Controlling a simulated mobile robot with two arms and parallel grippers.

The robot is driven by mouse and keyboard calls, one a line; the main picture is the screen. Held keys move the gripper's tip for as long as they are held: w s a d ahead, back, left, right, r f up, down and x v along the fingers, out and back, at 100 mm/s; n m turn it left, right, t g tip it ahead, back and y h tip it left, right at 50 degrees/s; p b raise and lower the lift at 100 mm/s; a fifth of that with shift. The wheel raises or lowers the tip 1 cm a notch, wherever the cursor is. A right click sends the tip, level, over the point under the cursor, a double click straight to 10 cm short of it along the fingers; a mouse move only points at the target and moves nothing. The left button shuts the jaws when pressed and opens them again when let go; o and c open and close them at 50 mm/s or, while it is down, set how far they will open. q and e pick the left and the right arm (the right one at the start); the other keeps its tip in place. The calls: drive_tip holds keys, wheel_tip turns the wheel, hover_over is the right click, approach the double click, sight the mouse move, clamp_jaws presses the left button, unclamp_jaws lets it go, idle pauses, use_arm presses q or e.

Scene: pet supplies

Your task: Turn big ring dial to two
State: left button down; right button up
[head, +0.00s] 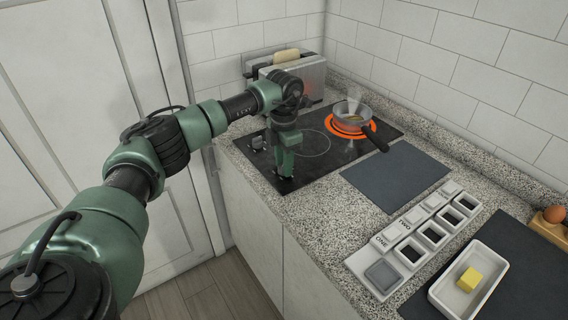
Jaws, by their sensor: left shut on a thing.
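The black cooktop (318,172) lies in the counter, with a dark dial (258,143) at its left edge. My left gripper (285,174) points down at the cooktop's front left corner, in front of that dial. It is shut on a dial there, which its fingers almost wholly hide. I cannot read any dial marking or pointer. The big ring (352,122) at the back right glows orange under a small pan (353,114). My right gripper is not in view.
The pan's dark handle (376,138) sticks out toward the front right. A toaster (300,72) with bread stands behind. A dark slate mat (395,175), a white labelled tray (412,240) and a white dish (468,283) with a yellow block (469,279) lie to the right.

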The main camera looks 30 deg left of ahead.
use_arm(q)
drive_tip(key=shift+r, duration=0.1)
idle(0.3)
drive_tip(key=c, duration=1)
unclamp_jaws()
drive_tip(key=shift+c, duration=0.2)
wheel_tip(320, 180, up, 8)
drive_tip(key=shift+f+b, duration=0.1)
drive_tip(key=shift+b, duration=0.6)
drive_tip(key=shift+f, duration=0.1)
